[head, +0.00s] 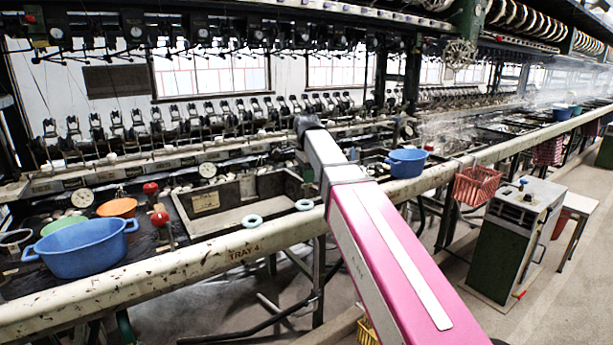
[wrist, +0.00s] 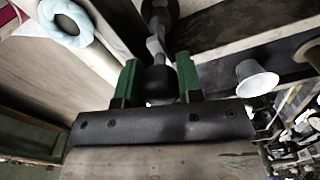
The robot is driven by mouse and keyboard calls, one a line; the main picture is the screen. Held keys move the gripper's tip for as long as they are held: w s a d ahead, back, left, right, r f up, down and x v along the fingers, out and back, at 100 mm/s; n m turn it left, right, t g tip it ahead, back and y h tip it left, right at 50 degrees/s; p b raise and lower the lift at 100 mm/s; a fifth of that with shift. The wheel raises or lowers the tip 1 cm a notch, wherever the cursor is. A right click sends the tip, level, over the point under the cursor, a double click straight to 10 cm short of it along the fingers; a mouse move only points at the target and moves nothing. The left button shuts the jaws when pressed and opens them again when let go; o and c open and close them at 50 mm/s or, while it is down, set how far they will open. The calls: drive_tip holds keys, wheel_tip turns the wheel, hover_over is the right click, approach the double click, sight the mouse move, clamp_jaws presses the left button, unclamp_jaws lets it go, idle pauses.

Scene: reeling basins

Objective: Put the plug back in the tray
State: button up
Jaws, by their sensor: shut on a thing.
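In the wrist view my gripper (wrist: 157,70) has its two green fingers closed around a dark rounded part of the plug (wrist: 161,82). A grey neck and another dark part extend from it towards the top of that picture. In the head view my gripper (head: 308,125) is small and dark, at the far end of my arm, seemingly above the back right of the tray; the plug cannot be made out there. The open tray (head: 248,186) has dark walls and a pale floor, behind the rail marked TRAY 4. My arm covers its right side. Its drain is not discernible.
Pale blue rings (head: 252,221) lie along the long front rail (head: 150,275). A blue basin (head: 80,250) and an orange bowl (head: 117,207) stand left of the tray, another blue basin (head: 407,162) right. A white cup-like thing (wrist: 256,82) is right of my gripper in the wrist view.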

drive_tip(key=shift+f, duration=2.15)
idle(1.5)
drive_tip(key=o, duration=0.9)
drive_tip(key=shift+o, duration=0.2)
wheel_tip(320, 180, up, 11)
drive_tip(key=shift+f, duration=0.15)
idle(0.4)
